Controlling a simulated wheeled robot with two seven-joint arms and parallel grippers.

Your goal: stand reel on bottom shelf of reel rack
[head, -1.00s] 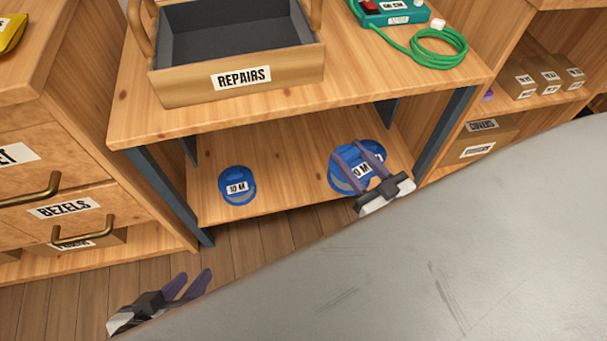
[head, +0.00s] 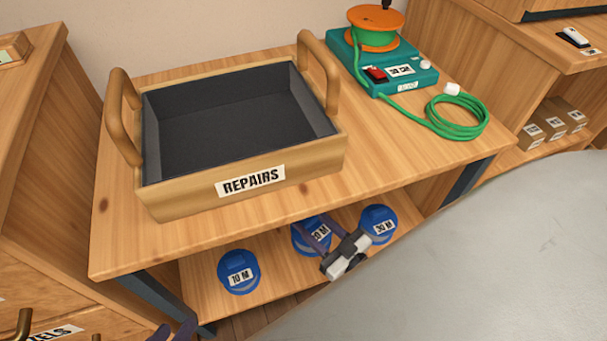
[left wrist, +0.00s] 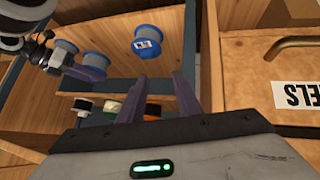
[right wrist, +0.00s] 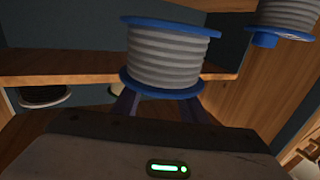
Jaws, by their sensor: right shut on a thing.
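Several blue-flanged reels are at the bottom shelf (head: 283,270) under the table. A 10 M reel (head: 238,272) stands at the left and a 30 M reel (head: 378,224) at the right. My right gripper (head: 322,240) is shut on a blue reel (head: 303,234) between them; its label is partly hidden. In the right wrist view this reel (right wrist: 170,55) has a pale ribbed winding. I cannot tell whether it touches the shelf. My left gripper (left wrist: 160,95) is open and empty, with the 10 M reel (left wrist: 147,41) ahead of it.
A wooden REPAIRS tray (head: 250,182) stands on the tabletop. Behind it to the right are a teal device (head: 400,70) with an orange-and-green reel and a green coiled cable (head: 457,117). A BEZELS drawer (left wrist: 285,90) is close beside my left gripper.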

